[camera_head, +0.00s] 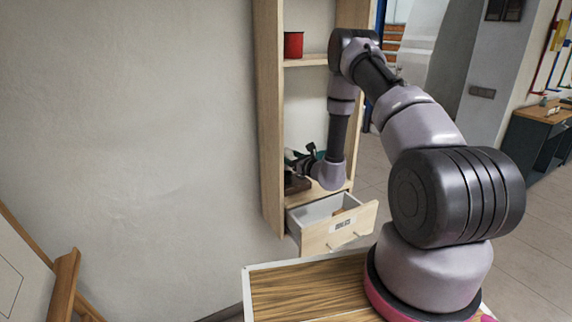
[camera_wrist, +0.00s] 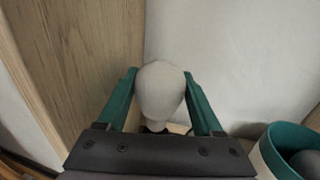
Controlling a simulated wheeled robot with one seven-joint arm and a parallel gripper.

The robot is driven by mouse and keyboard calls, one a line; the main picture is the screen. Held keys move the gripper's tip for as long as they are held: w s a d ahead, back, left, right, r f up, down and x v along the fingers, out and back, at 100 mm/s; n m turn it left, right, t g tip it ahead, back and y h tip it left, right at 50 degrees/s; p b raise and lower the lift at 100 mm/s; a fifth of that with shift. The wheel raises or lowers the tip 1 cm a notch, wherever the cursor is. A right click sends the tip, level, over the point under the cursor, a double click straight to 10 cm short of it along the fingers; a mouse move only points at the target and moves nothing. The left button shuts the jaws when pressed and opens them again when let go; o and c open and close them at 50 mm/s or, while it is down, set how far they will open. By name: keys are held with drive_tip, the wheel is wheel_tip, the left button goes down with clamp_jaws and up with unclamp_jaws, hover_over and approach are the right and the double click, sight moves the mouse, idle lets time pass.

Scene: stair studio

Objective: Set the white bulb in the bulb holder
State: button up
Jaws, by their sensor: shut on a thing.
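The white bulb (camera_wrist: 160,88) is between the two green fingers of my gripper (camera_wrist: 160,98) in the wrist view. My gripper is shut on it. The bulb's rounded end faces the wrist camera and its lower end is mostly hidden. In the head view my gripper (camera_head: 298,166) is inside the lower compartment of the wooden shelf. A small dark brown block (camera_head: 297,185) sits on the shelf floor below my gripper; I cannot tell whether it is the bulb holder. In the wrist view a little dark shape shows under the bulb, too hidden to name.
The wooden shelf's side panel (camera_wrist: 75,60) is close on the left. A teal-rimmed white container (camera_wrist: 275,150) with a grey round thing inside stands at right. Below, a drawer (camera_head: 335,225) is pulled open. A red cup (camera_head: 293,45) stands on the upper shelf.

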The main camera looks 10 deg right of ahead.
drive_tip(key=shift+s+f, duration=0.15)
drive_tip(key=shift+f, duration=1.6)
drive_tip(key=shift+f, duration=0.2)
drive_tip(key=o, duration=1.2)
drive_tip(key=shift+o, duration=0.2)
drive_tip(key=shift+r, duration=0.1)
drive_tip(key=shift+s+d+r, duration=0.1)
drive_tip(key=shift+s+d, duration=0.05)
drive_tip(key=shift+d, duration=0.05)
drive_tip(key=v, duration=1.1)
drive_tip(key=shift+s, duration=0.3)
drive_tip(key=shift+d, duration=0.15)
